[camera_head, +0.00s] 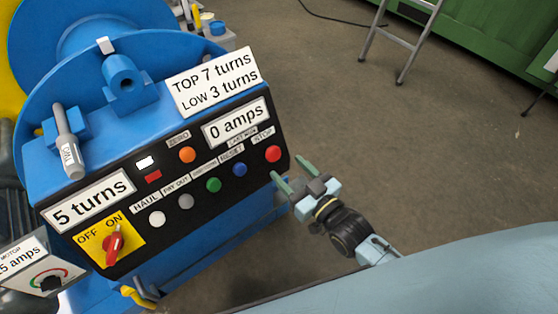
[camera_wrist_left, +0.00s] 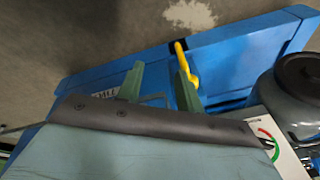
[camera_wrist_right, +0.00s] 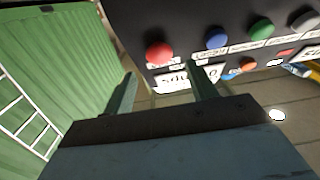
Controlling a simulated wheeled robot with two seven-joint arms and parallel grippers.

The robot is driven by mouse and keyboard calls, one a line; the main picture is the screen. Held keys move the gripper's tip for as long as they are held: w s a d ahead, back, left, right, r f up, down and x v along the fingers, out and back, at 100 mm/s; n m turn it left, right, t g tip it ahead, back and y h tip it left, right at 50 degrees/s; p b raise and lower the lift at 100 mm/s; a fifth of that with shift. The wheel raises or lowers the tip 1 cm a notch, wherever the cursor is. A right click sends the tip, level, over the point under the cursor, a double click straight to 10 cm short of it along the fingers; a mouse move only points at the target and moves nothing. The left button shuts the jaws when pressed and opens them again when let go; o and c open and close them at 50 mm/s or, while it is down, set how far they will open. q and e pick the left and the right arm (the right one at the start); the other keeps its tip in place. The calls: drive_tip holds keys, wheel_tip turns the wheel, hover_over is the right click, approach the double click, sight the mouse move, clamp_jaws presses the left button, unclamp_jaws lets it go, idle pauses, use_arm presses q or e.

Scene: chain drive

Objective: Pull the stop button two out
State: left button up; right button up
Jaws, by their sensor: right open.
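The red stop button (camera_head: 273,153) is a round knob at the right end of the black panel, below its STOP label (camera_head: 264,137). In the right wrist view the red button (camera_wrist_right: 158,52) lies beyond and between the fingertips. My right gripper (camera_head: 289,168) is open and empty, just right of the button and apart from it; it also shows in the right wrist view (camera_wrist_right: 162,78). My left gripper (camera_wrist_left: 158,75) is open and empty, near the blue machine body and a yellow hook-like part (camera_wrist_left: 183,62). It is not visible in the head view.
Blue (camera_head: 239,169), green (camera_head: 213,184), grey (camera_head: 186,201) and white (camera_head: 156,218) buttons line the panel left of the stop button. An orange button (camera_head: 187,154) and a red ON/OFF switch (camera_head: 115,243) are nearby.

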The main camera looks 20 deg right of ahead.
sight(275, 153)
drive_tip(key=b+x, duration=0.1)
drive_tip(key=x, duration=0.4)
use_arm(q)
drive_tip(key=d+r, duration=0.1)
drive_tip(key=w+d+r, duration=0.1)
drive_tip(key=shift+w+r, duration=0.1)
drive_tip(key=shift+r, duration=0.25)
use_arm(e)
clamp_jaws()
drive_tip(key=shift+s+d+r+p, duration=0.15)
drive_tip(key=shift+s+r+p, duration=0.2)
drive_tip(key=shift+p, duration=0.55)
drive_tip(key=shift+s+f, duration=0.1)
drive_tip(key=shift+f, duration=0.05)
use_arm(q)
drive_tip(key=a+f, duration=0.1)
drive_tip(key=s+f, duration=0.1)
drive_tip(key=f, duration=0.1)
drive_tip(key=s+a+f, duration=0.1)
drive_tip(key=shift+a+f, duration=0.15)
drive_tip(key=shift+a, duration=0.15)
drive_tip(key=shift+s, duration=0.15)
use_arm(e)
unclamp_jaws()
drive_tip(key=shift+s, duration=0.1)
